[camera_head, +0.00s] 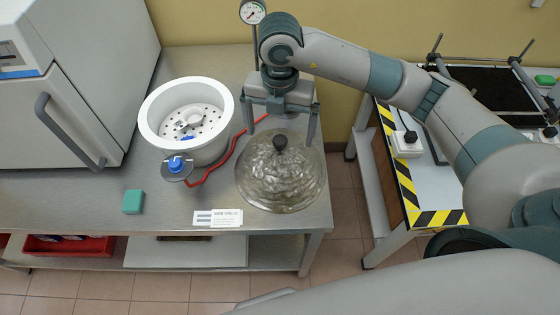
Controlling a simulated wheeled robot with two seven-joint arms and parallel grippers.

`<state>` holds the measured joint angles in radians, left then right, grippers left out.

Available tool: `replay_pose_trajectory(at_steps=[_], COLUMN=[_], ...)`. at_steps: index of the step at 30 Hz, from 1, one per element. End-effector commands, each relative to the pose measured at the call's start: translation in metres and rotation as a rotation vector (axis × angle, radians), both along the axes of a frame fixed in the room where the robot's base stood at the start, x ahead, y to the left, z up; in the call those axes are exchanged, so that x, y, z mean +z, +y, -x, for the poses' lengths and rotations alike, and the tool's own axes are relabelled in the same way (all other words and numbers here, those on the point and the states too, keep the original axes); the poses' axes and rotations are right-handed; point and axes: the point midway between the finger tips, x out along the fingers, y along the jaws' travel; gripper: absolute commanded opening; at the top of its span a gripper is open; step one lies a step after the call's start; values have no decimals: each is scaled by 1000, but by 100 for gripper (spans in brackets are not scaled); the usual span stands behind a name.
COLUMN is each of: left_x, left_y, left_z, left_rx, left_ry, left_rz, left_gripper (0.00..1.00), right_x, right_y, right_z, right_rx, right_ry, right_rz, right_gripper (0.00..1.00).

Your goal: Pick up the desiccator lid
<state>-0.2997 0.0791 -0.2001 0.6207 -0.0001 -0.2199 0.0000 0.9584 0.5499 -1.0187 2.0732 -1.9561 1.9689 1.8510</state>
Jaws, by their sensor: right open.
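The desiccator lid (278,180) is a clear glass dome with a dark knob (280,142) on top. It lies on the steel bench near its right front corner. My right gripper (283,132) points down over the lid, with its two fingers spread wide on either side of the knob. The fingers appear apart from the knob; their exact height above the lid is hard to tell. The white desiccator bowl (186,155) stands open to the left of the lid, with a perforated plate (188,124) inside. My left gripper is not in view.
A red hose (222,170) runs between the bowl and the lid, near a blue-knobbed valve (176,165). A gauge (252,12) stands behind. A green block (133,202) and a white label (218,218) sit at the front edge. A white oven (60,90) fills the left.

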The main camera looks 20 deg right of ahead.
Motion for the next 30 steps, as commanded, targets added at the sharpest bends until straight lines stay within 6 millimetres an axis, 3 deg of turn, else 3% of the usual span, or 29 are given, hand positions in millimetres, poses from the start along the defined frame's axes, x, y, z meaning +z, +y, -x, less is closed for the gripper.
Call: replay_pose_trajectory(at_steps=[5,16,30], left_x=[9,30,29], left_y=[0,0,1], left_z=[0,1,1], left_rx=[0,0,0], left_ry=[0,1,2], left_rz=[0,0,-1], left_gripper=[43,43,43], right_x=[-7,-47,-52], right_y=[-1,-1,-1], right_z=[1,1,0], right_rx=[-1,-1,0], right_ry=[3,3,0], right_rz=[2,1,0], right_gripper=[100,100,100])
